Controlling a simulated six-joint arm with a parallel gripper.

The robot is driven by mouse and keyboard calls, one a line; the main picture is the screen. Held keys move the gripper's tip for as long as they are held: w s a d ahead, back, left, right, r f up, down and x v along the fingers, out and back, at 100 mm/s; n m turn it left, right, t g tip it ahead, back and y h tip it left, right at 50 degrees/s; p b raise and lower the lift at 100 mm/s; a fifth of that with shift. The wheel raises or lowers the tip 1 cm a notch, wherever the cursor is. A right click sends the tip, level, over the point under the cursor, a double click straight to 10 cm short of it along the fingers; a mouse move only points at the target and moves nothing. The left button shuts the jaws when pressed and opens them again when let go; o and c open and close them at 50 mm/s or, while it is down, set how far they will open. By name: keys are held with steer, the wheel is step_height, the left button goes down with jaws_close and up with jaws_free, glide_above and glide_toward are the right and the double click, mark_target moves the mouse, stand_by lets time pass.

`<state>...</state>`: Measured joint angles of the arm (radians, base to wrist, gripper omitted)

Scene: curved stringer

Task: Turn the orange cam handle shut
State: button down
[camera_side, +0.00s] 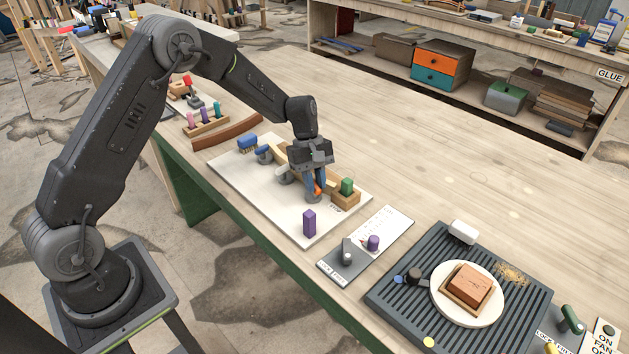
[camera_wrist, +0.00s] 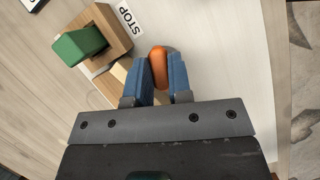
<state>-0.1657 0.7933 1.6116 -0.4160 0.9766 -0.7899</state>
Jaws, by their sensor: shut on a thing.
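The orange cam handle (camera_wrist: 158,62) is between the blue fingertips of my gripper (camera_wrist: 160,78) in the wrist view, and the fingers are shut on it. In the side view a little of the orange handle (camera_side: 318,189) shows at the tips of my gripper (camera_side: 315,184), low over the white board (camera_side: 265,205). The handle sits on a grey round base there, mostly hidden by the fingers. A pale curved strip (camera_side: 277,152) runs along the board behind my gripper, and its near end is hidden.
A wooden stop block (camera_side: 345,197) with a green piece (camera_side: 347,186) stands close to the right of my gripper. A purple block (camera_side: 309,223) stands at the board's front. A grey switch plate (camera_side: 365,245) lies right.

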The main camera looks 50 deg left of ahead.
steer(key=m+g+y, duration=0.1)
steer(key=m, duration=0.2)
steer(key=m+g+y, duration=0.1)
steer(key=m, duration=0.3)
steer(key=shift+w, duration=0.1)
steer(key=m+y, duration=0.1)
steer(key=m, duration=0.2)
steer(key=m+y, duration=0.1)
steer(key=m, duration=0.3)
steer(key=shift+d+g, duration=0.15)
steer(key=shift+g, duration=0.25)
steer(key=c, duration=1.3)
jaws_free()
steer(key=shift+d+v, duration=0.1)
steer(key=shift+v, duration=3.35)
steer(key=shift+d+v, duration=0.15)
steer(key=shift+v, duration=3.3)
